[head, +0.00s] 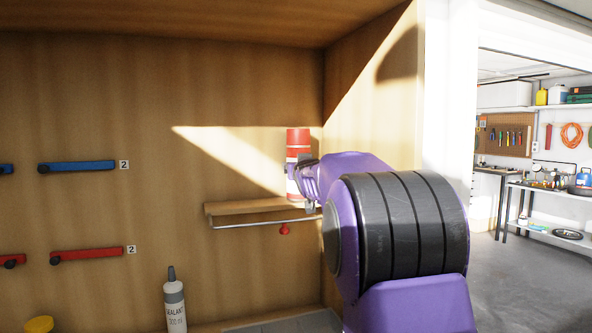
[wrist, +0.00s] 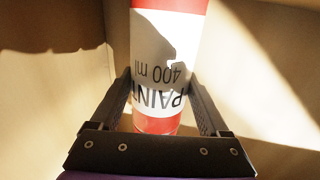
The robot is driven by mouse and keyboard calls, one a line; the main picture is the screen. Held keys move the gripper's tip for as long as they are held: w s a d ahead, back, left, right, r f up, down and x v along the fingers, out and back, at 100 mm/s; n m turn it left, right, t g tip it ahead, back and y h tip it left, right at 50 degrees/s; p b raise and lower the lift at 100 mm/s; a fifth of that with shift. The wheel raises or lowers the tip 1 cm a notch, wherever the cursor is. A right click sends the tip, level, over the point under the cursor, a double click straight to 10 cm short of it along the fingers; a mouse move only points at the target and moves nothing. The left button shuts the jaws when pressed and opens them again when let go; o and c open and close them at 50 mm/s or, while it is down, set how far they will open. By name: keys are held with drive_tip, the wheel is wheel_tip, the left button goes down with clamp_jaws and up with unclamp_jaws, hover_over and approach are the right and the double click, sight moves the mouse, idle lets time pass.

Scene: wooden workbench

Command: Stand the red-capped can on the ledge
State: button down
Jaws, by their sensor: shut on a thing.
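The red-capped can (head: 298,140) is upright in the head view, with a red cap and a white label. It is at the right end of the wooden ledge (head: 240,208) on the back wall. In the wrist view the can (wrist: 165,45) shows its label "PAINT 400 ml" upside down. My gripper (wrist: 160,105) is shut on the can, one finger on each side. My arm hides part of the can and the ledge's right end in the head view, so I cannot tell whether the can's base touches the ledge.
A metal rail (head: 262,223) runs along the ledge's front, with a red knob (head: 284,230) below. A sealant tube (head: 174,302) and a yellow lid (head: 40,324) stand lower left. Blue (head: 78,167) and red (head: 88,254) bars are on the back wall. The ledge's left part is clear.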

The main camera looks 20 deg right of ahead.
unclamp_jaws()
drive_tip(key=shift+s+r, duration=0.1)
drive_tip(key=s+a+b, duration=0.2)
drive_tip(key=s+b, duration=0.1)
drive_tip(key=s, duration=0.8)
drive_tip(key=shift+s+a, duration=0.15)
drive_tip(key=shift+s, duration=0.15)
